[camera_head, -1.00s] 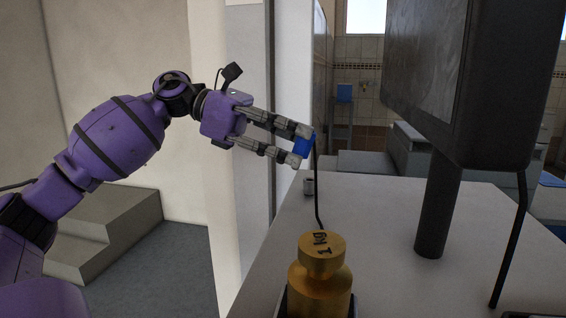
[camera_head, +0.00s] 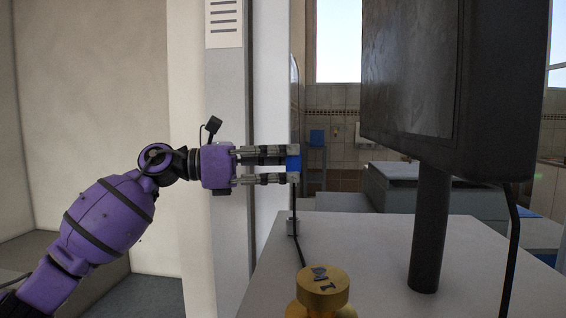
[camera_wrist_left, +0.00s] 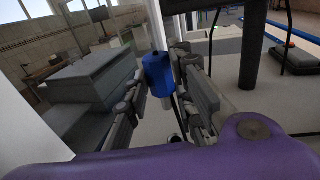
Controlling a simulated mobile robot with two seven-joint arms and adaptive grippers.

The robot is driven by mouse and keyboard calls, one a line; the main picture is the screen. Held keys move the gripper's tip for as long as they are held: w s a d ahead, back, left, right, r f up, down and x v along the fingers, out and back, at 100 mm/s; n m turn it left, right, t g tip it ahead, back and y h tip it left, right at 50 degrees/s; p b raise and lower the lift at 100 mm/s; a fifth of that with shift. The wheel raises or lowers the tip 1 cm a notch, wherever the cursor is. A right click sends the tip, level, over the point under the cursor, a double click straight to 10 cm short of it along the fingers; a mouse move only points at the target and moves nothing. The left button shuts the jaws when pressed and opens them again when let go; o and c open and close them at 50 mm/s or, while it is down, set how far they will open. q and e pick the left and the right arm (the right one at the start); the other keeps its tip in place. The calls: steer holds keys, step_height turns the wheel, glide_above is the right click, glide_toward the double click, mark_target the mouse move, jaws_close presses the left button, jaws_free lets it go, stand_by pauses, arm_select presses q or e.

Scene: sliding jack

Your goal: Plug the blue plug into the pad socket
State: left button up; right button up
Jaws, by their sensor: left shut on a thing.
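My left gripper (camera_head: 293,164) is shut on the blue plug (camera_head: 293,164), with one finger above it and one below in the head view. The plug is held in the air above the back left of the table, and a dark cable hangs down from it. In the left wrist view the blue plug (camera_wrist_left: 158,74) sits between the fingertips of my left gripper (camera_wrist_left: 160,80). I cannot make out the pad socket for sure in these frames. My right gripper is not in view.
A brass weight (camera_head: 323,288) stands at the front of the grey table (camera_head: 350,250). A large dark monitor (camera_head: 415,80) on a post (camera_head: 430,230) stands to the right. A white wall column (camera_head: 226,120) is behind my left gripper.

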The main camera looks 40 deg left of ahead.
arm_select(q)
steer(key=shift+f+b, duration=1.2)
steer(key=shift+f, duration=1.65)
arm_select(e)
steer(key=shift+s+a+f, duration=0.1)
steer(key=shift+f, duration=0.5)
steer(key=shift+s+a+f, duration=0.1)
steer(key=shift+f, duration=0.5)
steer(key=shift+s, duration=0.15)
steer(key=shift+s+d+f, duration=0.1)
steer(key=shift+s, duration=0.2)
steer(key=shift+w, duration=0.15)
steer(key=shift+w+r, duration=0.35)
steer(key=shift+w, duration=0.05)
